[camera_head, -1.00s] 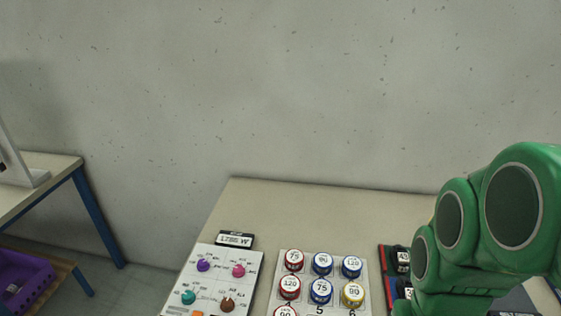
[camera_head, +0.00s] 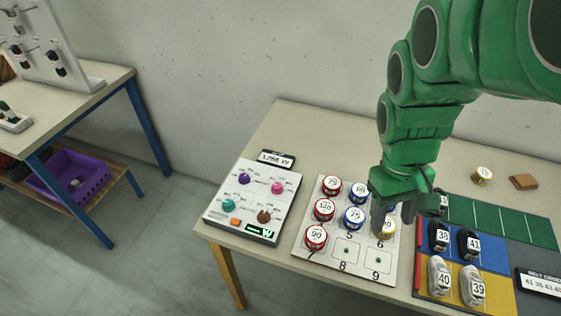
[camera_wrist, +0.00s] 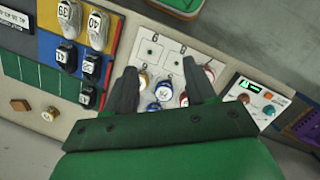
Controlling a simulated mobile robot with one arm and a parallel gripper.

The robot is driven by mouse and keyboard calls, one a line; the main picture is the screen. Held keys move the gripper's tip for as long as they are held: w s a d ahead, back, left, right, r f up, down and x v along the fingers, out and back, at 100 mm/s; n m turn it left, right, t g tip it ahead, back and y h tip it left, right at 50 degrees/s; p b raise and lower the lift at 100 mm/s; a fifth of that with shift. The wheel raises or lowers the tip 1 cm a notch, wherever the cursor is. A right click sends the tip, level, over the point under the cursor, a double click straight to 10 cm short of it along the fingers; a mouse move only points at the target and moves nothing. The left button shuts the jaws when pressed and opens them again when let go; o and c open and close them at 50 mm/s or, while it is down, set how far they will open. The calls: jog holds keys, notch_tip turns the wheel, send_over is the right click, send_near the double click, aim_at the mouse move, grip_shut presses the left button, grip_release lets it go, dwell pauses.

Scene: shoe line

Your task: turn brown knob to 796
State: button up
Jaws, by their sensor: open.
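The brown knob (camera_head: 263,216) sits at the lower right of the white knob panel (camera_head: 223,205) at the table's left end. Purple (camera_head: 244,179), pink (camera_head: 277,187) and teal (camera_head: 228,204) knobs share the panel. A small display (camera_head: 275,159) behind the panel reads about 1.786 W. My gripper (camera_head: 389,212) is open and empty over the board of numbered cans, to the right of the panel. In the wrist view my open fingers (camera_wrist: 158,90) frame several cans. The brown knob (camera_wrist: 244,98) shows there at the right, apart from them.
The board (camera_head: 300,243) holds several red, blue and yellow cans beside the knob panel. A coloured shoe mat (camera_head: 506,226) with numbered shoes lies to the right. A purple crate (camera_head: 88,178) sits under another table. Bare tabletop (camera_head: 320,130) lies behind the panel.

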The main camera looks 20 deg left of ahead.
jog(key=w+a+f+n+h, duration=0.1)
jog(key=w+a+f+n, duration=0.1)
jog(key=w+a+n, duration=0.45)
jog(key=n+t+h, duration=0.2)
jog(key=n+t, duration=0.1)
jog(key=n, duration=0.4)
send_near(263, 214)
jog(key=shift+x, duration=3.85)
jog(key=shift+c, duration=0.3)
grip_shut()
